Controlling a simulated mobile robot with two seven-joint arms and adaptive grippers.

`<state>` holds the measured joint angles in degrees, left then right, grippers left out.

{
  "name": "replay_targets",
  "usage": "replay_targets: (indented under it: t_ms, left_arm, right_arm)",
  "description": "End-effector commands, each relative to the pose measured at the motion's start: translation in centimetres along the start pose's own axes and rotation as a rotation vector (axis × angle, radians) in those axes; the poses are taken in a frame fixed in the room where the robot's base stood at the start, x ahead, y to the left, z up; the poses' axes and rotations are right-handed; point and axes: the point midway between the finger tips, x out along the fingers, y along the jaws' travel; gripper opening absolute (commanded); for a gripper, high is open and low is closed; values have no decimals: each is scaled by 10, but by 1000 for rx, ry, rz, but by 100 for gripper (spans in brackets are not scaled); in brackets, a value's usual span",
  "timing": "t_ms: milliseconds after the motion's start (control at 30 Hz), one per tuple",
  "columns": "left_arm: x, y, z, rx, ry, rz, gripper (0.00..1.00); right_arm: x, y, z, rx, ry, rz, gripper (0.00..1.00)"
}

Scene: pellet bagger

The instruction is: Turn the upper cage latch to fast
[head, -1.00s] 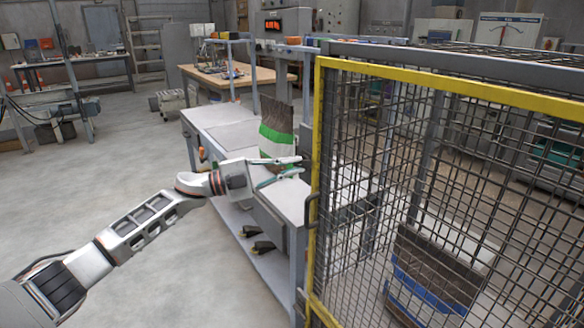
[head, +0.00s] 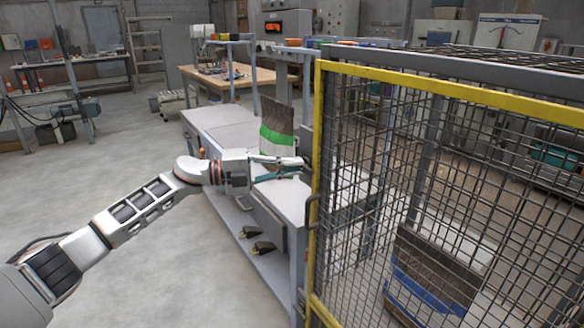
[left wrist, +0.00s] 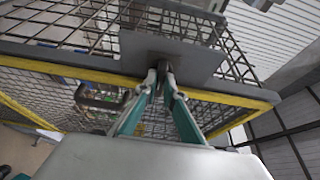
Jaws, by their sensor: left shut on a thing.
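The mesh cage has a yellow-framed door (head: 318,130) on the right of the head view. My left gripper (head: 304,164) reaches the grey post beside the door's upper left edge. In the left wrist view its two fingers (left wrist: 161,76) are close together on a small dark part, which I take as the upper cage latch (left wrist: 163,64), at a grey plate (left wrist: 185,48) on the cage. The fingers hide most of the latch, so its exact angle cannot be told. My right gripper is not in view.
A door handle (head: 311,212) stands out below my gripper. A grey bench (head: 217,128) with a brown, green and white bag (head: 277,128) is behind the gripper. A bag with a blue band (head: 430,285) leans inside the cage. The floor at left is clear.

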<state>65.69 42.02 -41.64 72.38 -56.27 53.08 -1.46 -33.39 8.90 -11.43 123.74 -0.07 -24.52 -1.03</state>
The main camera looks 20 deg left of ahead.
Motion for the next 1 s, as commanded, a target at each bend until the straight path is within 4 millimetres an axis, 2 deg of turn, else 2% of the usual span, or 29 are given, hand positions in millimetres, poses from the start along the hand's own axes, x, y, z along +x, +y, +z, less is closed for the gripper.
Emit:
replay_targets:
  t_ms: [200,233,300,600,733,867,1000]
  left_arm:
    - [0,1,0,2,0,2,0]
    - [0,1,0,2,0,2,11]
    - [0,1,0,2,0,2,26]
    - [0,0,0,1,0,1,26]
    - [-6,1,0,1,-1,1,26]
    - [-25,2,0,1,-3,4,26]
    - [-54,2,0,1,-3,5,26]
  right_arm:
    - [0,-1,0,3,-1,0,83]
    - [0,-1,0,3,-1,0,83]
    - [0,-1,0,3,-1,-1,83]
    - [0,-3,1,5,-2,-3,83]
    - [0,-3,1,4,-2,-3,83]
    - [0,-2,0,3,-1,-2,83]
    - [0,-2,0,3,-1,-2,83]
